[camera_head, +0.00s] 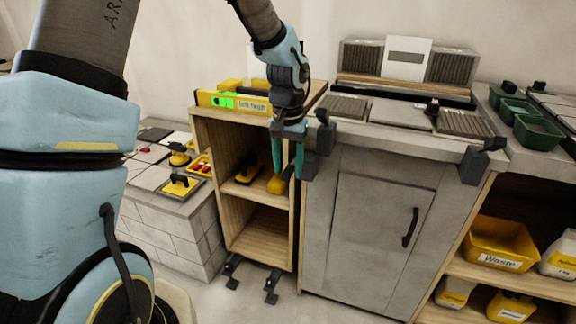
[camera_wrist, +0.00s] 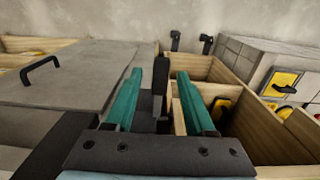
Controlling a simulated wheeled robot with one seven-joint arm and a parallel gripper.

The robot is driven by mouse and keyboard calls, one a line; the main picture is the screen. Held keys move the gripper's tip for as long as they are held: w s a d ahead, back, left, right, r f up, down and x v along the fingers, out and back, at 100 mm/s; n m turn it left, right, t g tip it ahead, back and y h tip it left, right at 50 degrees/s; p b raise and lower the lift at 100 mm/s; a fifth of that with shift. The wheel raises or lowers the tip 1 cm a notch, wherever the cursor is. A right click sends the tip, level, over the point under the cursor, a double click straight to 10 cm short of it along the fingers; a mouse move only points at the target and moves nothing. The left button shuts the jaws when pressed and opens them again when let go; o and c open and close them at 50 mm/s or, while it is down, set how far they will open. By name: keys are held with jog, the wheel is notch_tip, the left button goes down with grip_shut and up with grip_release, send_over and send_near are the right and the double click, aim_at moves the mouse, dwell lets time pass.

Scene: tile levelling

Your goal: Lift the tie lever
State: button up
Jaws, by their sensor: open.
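My gripper (camera_head: 287,172) hangs fingers down in front of the seam between the wooden shelf unit and the grey cabinet. Its two teal fingers are apart and hold nothing. In the wrist view the open gripper (camera_wrist: 160,74) has a dark upright bar (camera_wrist: 160,88) showing between its fingers; I cannot tell whether they touch. Just right of the gripper, a black lever-like fitting (camera_head: 325,136) sits at the counter's front corner. A similar black fitting (camera_head: 482,158) is on the counter's right corner. No label shows which is the tie lever.
The wooden shelf unit (camera_head: 232,205) holds yellow-handled tools and a yellow level (camera_head: 232,102) on top. The grey cabinet door (camera_head: 378,245) has a black handle (camera_head: 410,228). Black brackets (camera_head: 270,289) stand on the floor. A yellow waste bin (camera_head: 500,240) is at right.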

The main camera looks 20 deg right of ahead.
jog(key=shift+f, duration=0.1)
grip_shut()
dwell(0.4)
dwell(1.0)
